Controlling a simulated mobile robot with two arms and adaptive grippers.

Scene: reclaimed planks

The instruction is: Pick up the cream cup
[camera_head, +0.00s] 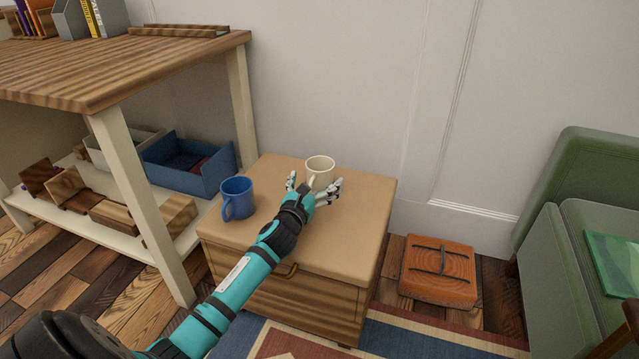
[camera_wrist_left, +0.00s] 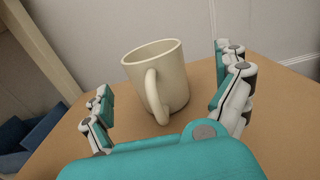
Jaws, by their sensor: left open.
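The cream cup (camera_head: 320,167) stands upright near the back of the small wooden cabinet's top (camera_head: 350,218). My left gripper (camera_head: 313,189) is at the cup from the front, with its fingers spread to either side of it. In the left wrist view the cream cup (camera_wrist_left: 166,82) stands between the open fingers of the left gripper (camera_wrist_left: 168,98), its handle facing the palm. Gaps show between the fingers and the cup there. My right gripper is not in either view.
A blue mug (camera_head: 238,197) stands on the same top, left of my left arm. A wooden desk (camera_head: 120,65) with a lower shelf holding a blue bin (camera_head: 190,165) is at the left. An orange case (camera_head: 440,270) lies on the floor right of the cabinet, near a green armchair (camera_head: 590,190).

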